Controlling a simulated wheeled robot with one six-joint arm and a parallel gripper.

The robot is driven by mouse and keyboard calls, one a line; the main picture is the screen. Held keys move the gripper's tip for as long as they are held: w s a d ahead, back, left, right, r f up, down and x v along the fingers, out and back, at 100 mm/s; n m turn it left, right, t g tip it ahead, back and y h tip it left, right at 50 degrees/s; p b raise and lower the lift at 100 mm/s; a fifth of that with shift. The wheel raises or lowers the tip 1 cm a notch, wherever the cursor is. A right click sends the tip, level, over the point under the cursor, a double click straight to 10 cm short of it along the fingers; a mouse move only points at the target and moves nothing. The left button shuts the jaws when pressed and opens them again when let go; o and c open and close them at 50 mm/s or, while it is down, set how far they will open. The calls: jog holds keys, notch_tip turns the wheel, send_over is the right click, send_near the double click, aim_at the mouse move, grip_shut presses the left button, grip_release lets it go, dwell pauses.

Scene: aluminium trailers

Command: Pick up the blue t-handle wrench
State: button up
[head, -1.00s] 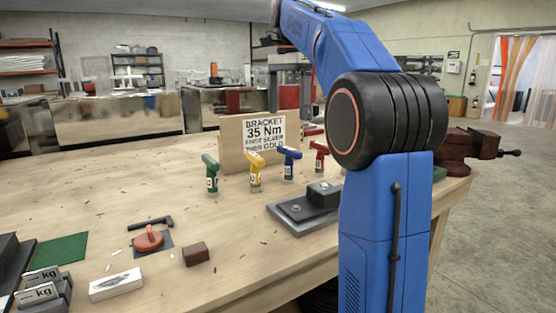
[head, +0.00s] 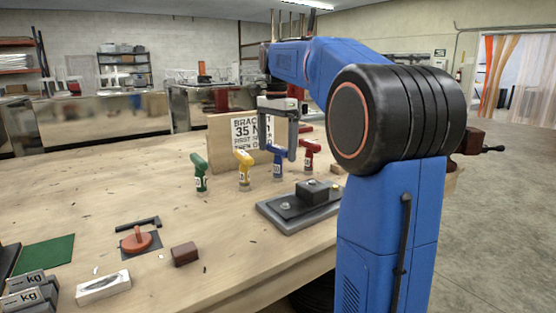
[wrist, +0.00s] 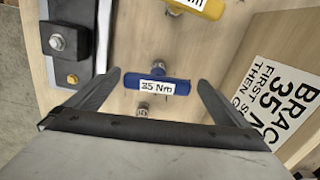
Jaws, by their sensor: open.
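The blue t-handle wrench (head: 277,162) stands upright on the wooden bench, in a row with other coloured t-handles. In the wrist view its blue crossbar (wrist: 157,87), labelled "35 Nm", lies between the two fingers of my gripper (wrist: 157,80), with a gap on each side. My gripper (head: 278,150) is open and empty, pointing down over the blue wrench. In the head view a finger partly covers the area around the wrench top.
Green (head: 200,173), yellow (head: 244,171) and red (head: 310,155) t-handles stand close by. A sign board (head: 222,140) stands behind. A grey plate with a black block (head: 312,190) lies in front.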

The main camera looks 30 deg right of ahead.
aim_at(278, 159)
jog(key=shift+s+d+f, duration=0.1)
jog(key=shift+f, duration=1.05)
jog(key=shift+s+d+f, duration=0.1)
jog(key=shift+f, duration=1.05)
jog(key=c, duration=1.5)
jog(key=shift+r, duration=5.05)
